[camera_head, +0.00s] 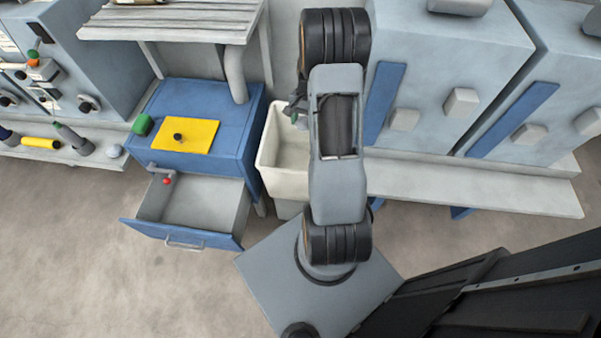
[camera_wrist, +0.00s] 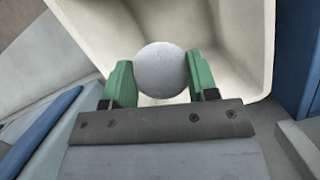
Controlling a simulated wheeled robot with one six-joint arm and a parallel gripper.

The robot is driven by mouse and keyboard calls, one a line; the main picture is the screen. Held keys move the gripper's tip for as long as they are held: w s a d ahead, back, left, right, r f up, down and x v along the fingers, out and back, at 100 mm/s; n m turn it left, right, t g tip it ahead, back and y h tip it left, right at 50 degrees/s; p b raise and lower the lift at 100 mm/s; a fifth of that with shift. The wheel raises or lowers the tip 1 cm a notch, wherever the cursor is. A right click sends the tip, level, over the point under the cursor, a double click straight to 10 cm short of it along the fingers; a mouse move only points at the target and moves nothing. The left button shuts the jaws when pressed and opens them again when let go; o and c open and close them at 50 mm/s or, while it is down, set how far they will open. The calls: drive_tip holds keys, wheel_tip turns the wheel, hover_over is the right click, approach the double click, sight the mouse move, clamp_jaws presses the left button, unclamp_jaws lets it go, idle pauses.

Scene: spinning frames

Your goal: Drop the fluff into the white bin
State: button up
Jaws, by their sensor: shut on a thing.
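The white bin (camera_head: 268,165) stands right of the blue drawer cabinet in the head view, partly hidden behind my arm. In the wrist view, its pale inside (camera_wrist: 235,40) fills most of the picture beyond my fingers. My gripper (camera_wrist: 161,75) has green fingers, shut on the fluff (camera_wrist: 161,68), a round grey ball. The ball sits between the fingertips, over the bin's opening; its height above the bin floor is hard to judge. In the head view, only a bit of my gripper (camera_head: 296,110) shows beside my arm, and the held fluff is hidden.
A pale ledge (camera_head: 470,186) runs right of the bin. Floor at the lower left is clear.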

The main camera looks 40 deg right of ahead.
drive_tip(key=shift+f, duration=0.15)
drive_tip(key=o, duration=1)
drive_tip(key=p+v, duration=0.2)
drive_tip(key=v, duration=1.1)
drive_tip(key=shift+r, duration=0.4)
